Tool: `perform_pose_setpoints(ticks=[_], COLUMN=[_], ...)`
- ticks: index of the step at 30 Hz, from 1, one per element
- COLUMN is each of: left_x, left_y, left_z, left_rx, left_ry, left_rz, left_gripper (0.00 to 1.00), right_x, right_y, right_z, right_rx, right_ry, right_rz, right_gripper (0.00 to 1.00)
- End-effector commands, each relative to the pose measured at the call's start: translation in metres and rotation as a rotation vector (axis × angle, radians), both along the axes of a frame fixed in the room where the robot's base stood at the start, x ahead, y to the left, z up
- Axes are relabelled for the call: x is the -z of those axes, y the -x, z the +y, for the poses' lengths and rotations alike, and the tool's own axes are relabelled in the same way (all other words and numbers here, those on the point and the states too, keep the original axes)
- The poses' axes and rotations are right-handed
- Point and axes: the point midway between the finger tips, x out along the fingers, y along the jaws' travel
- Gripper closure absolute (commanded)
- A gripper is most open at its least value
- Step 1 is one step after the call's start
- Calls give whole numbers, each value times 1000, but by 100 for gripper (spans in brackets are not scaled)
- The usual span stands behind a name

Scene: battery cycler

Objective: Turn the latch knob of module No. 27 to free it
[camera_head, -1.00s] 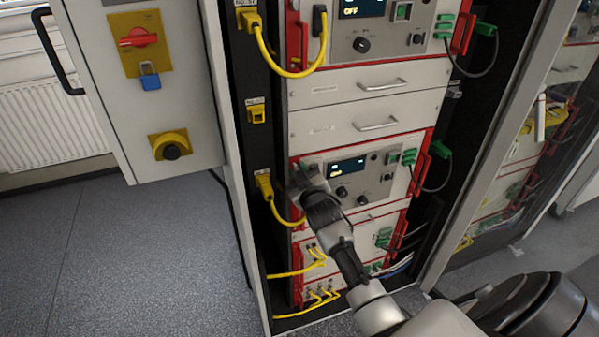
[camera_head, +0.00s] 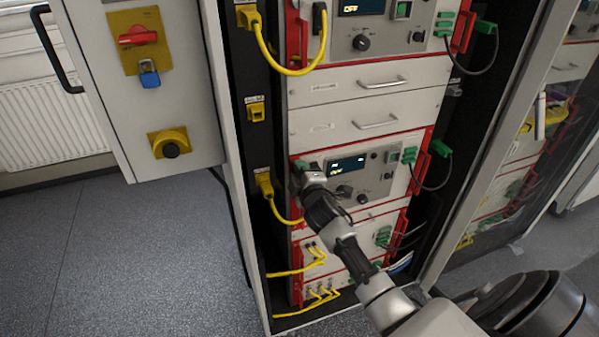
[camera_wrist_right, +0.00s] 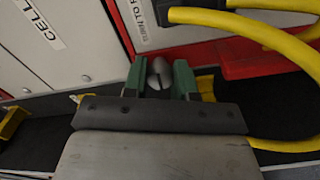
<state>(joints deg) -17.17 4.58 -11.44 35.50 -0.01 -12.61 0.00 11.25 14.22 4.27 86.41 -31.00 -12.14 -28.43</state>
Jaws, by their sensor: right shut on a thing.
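The red-framed module (camera_head: 375,160) with a lit display sits mid-height in the rack; its number is not readable. My right gripper (camera_head: 301,170) reaches its left edge, near the red frame, and hides the knob in the head view. In the right wrist view, a grey slotted knob (camera_wrist_right: 160,74) sits between the green fingertips of my right gripper (camera_wrist_right: 160,80), which is shut on it. A label (camera_wrist_right: 148,18) partly reading "TURN TO F" is beside the knob. My left gripper is not in view.
Yellow cables (camera_wrist_right: 255,28) loop close to the right gripper. A yellow plug (camera_head: 264,184) is on the post left of it. Drawers (camera_head: 365,98) are above the module. Green connectors (camera_head: 440,148) are at its right. A grey switch cabinet (camera_head: 195,90) stands left.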

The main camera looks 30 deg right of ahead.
Motion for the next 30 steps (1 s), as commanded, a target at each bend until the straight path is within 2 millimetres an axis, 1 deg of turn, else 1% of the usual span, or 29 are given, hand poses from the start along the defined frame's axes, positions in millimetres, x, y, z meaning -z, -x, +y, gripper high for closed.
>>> perform_pose_setpoints(ticks=[6, 21, 22, 26, 30], left_x=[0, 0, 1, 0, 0], left_y=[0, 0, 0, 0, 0], left_z=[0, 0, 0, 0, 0], left_rx=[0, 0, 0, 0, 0], left_ry=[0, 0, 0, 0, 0], left_rz=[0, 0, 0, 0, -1], left_gripper=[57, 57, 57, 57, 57], right_x=[0, 0, 0, 0, 0], right_y=[0, 0, 0, 0, 0], right_z=[0, 0, 0, 0, 0], right_rx=[0, 0, 0, 0, 0], right_ry=[55, 69, 69, 68, 67], right_rz=[13, 17, 17, 16, 16], right_gripper=[97, 97, 69, 49, 48])
